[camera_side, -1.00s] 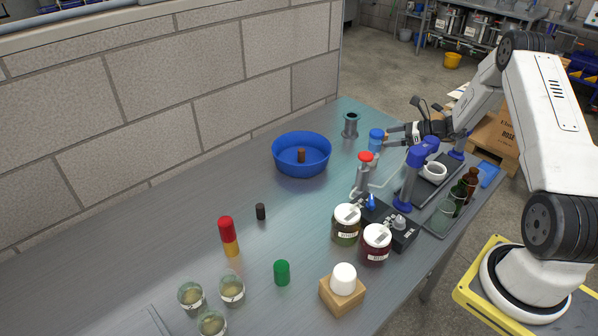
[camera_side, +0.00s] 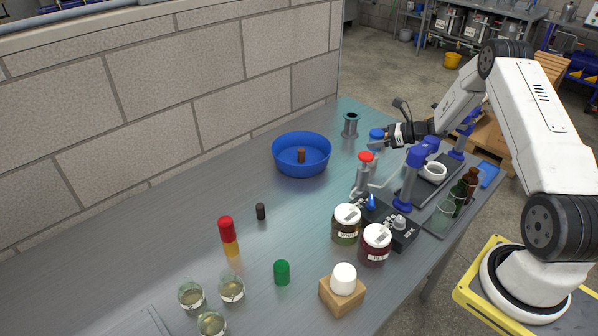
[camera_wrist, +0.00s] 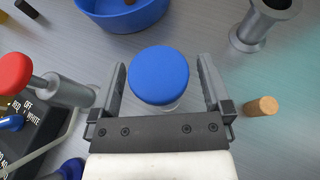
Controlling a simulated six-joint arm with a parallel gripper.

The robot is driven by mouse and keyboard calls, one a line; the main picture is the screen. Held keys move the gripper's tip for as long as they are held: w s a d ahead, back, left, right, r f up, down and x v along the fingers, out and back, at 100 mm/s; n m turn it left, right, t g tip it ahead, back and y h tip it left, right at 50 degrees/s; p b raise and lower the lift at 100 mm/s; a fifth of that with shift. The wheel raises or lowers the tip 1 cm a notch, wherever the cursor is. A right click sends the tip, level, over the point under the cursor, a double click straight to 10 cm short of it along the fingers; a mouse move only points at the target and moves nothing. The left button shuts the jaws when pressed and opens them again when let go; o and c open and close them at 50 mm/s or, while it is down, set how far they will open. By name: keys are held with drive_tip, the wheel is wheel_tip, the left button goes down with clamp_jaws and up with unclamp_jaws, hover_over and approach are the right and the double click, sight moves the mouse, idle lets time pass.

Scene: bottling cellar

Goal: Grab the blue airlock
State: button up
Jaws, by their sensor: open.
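The blue airlock (camera_side: 376,134) stands upright near the back of the bench, a blue round cap over a clear body. In the wrist view its cap (camera_wrist: 158,75) shows from above, between my two fingers, with a sliver of clear body below it. My gripper (camera_wrist: 163,80) is open, one finger on each side of the airlock. A gap shows on both sides, wider on the right. In the side view my gripper (camera_side: 381,141) reaches in from the right at the airlock, and its fingers partly hide the airlock's lower part.
A red-topped grey device (camera_side: 365,158) stands close in front. A blue bowl (camera_side: 302,167) with a brown piece in it is to the left, and a grey flanged spool (camera_side: 350,126) stands behind. A cork (camera_wrist: 262,106) lies just outside my right finger.

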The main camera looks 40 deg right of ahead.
clamp_jaws()
drive_tip(key=shift+r, duration=0.1)
drive_tip(key=shift+r, duration=4.9)
